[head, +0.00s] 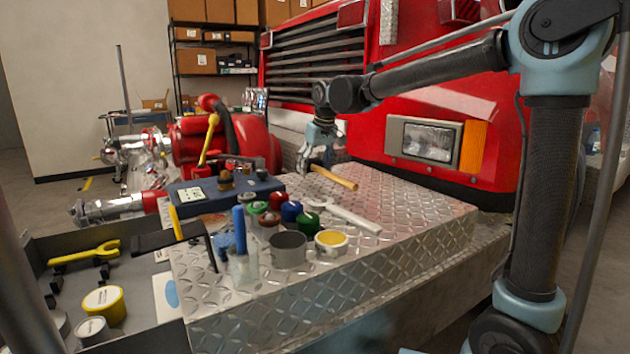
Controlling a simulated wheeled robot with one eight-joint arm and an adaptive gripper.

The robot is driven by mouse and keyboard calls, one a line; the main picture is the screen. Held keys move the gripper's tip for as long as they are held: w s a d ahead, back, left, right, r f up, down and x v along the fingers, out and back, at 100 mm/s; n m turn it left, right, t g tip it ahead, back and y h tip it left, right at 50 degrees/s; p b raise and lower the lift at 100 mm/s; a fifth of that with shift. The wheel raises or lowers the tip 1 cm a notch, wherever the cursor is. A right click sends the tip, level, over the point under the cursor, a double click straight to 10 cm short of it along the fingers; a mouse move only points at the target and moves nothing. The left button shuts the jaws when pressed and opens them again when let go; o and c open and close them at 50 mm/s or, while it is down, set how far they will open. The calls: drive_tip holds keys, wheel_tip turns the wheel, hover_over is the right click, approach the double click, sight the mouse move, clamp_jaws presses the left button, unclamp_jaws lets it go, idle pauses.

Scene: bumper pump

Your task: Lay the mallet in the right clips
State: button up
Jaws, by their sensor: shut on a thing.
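My gripper (318,150) is at the far end of the tread-plate bumper (400,215), by the red truck front. It is shut on the mallet, near its head end. The mallet's tan wooden handle (335,177) points toward the lower right, just above or on the plate; I cannot tell which. Its head is small and partly hidden by the gripper. I cannot make out the right clips clearly.
Several coloured caps (291,211), a grey cup (288,248), a yellow-topped tin (331,243) and a silver wrench (345,216) stand or lie between the mallet and the tray. A dark blue case (225,192) is behind them. The bumper's right part is bare.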

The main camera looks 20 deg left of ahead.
sight(315, 188)
drive_tip(key=shift+f, duration=2.15)
drive_tip(key=o, duration=1.8)
drive_tip(key=v, duration=1.2)
